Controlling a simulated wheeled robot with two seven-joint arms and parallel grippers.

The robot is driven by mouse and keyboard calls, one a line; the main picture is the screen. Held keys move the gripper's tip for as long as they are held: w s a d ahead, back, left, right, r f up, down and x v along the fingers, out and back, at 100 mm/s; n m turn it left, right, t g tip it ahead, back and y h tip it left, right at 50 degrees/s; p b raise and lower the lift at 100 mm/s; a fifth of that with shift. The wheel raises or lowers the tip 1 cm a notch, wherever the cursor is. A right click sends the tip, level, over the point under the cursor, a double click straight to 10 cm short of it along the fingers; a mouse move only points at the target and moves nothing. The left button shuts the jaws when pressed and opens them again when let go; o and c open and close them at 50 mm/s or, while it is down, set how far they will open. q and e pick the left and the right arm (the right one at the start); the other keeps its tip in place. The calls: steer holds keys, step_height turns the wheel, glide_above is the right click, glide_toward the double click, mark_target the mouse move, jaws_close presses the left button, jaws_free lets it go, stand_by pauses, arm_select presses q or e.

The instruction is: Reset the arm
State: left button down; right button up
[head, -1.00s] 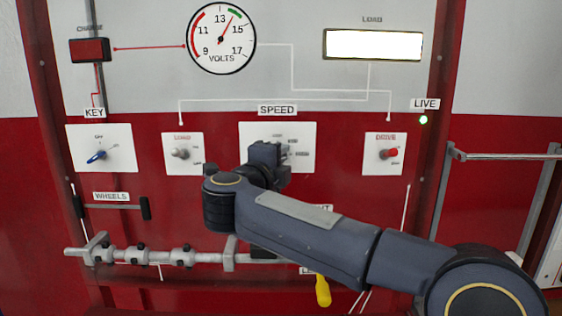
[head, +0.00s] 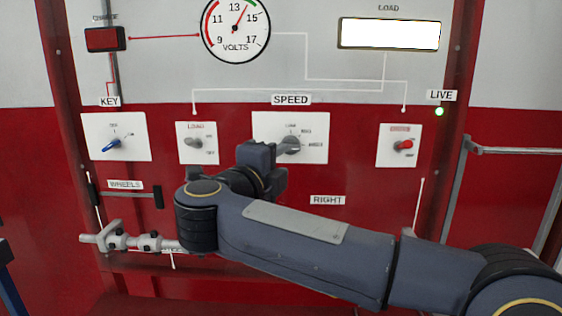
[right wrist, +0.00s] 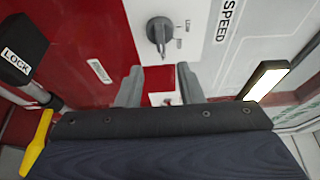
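My right arm reaches in from the lower right in the head view. Its gripper (head: 262,168) is in front of the panel, just below and left of the SPEED knob (head: 290,146), and its fingertips are hard to make out there. In the right wrist view the two fingers of the right gripper (right wrist: 159,86) stand apart with nothing between them. The SPEED knob (right wrist: 160,32) is beyond them, clear of the fingers. My left gripper is not in view.
The panel (head: 350,170) holds a blue KEY switch (head: 111,145), a LOAD toggle (head: 194,143) and a red DRIVE toggle (head: 403,145). A metal rod (head: 130,240) is partly behind my arm. A yellow handle (right wrist: 38,145) and a black LOCK block (right wrist: 24,58) show in the wrist view.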

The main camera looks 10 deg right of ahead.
steer(key=s+d+r+n+t+y+p, duration=0.2)
steer(key=d+r+n+t+y+p, duration=0.35)
steer(key=n+y, duration=0.7)
steer(key=s+d+f+n+g+y+p, duration=0.1)
steer(key=s+f+n+g, duration=0.4)
steer(key=s+f, duration=0.8)
steer(key=s+d+f+n+g+y+p, duration=0.1)
steer(key=s+f+n+g+p, duration=0.1)
steer(key=s+f+n+g, duration=0.4)
steer(key=s+f+g, duration=0.3)
steer(key=s+f, duration=0.4)
steer(key=f, duration=0.2)
steer(key=shift+s+d+f+p, duration=0.2)
steer(key=shift+s+p, duration=0.15)
steer(key=shift+p, duration=0.05)
